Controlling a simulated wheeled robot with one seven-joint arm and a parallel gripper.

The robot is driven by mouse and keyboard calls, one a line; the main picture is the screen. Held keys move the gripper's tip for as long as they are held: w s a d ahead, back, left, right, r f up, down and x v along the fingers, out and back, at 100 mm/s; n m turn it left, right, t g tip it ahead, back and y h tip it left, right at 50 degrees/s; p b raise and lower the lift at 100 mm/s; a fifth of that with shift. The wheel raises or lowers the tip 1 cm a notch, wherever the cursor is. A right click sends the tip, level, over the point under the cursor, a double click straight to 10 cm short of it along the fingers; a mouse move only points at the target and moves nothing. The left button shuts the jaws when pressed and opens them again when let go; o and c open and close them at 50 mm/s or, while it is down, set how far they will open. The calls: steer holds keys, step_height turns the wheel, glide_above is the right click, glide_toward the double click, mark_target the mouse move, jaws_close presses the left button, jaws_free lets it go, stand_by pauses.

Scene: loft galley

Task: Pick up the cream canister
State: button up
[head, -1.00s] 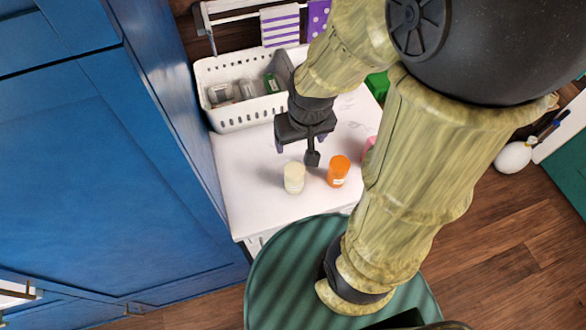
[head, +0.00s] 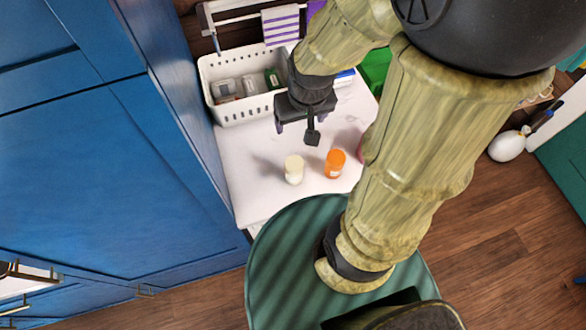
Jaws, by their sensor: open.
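The cream canister (head: 294,170) stands upright on the white tabletop (head: 255,200), near its front edge. An orange canister (head: 335,163) stands close to its right. My gripper (head: 297,130) is above the table, behind the cream canister in the picture and apart from it. Its jaws are open with nothing between them. Part of the far finger is hidden by the gripper body.
A white perforated basket (head: 240,113) with several packaged items stands at the back left of the table. A green thing (head: 376,68) and a pink object, mostly hidden by my arm, are to the right. A tall blue cabinet (head: 80,170) borders the left side.

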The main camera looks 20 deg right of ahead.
steer(key=shift+f, duration=0.1)
stand_by(0.4)
steer(key=s+b+x, duration=0.3)
steer(key=b+x, duration=1)
steer(key=shift+f+b, duration=0.4)
steer(key=shift+f, duration=0.05)
steer(key=shift+c, duration=0.5)
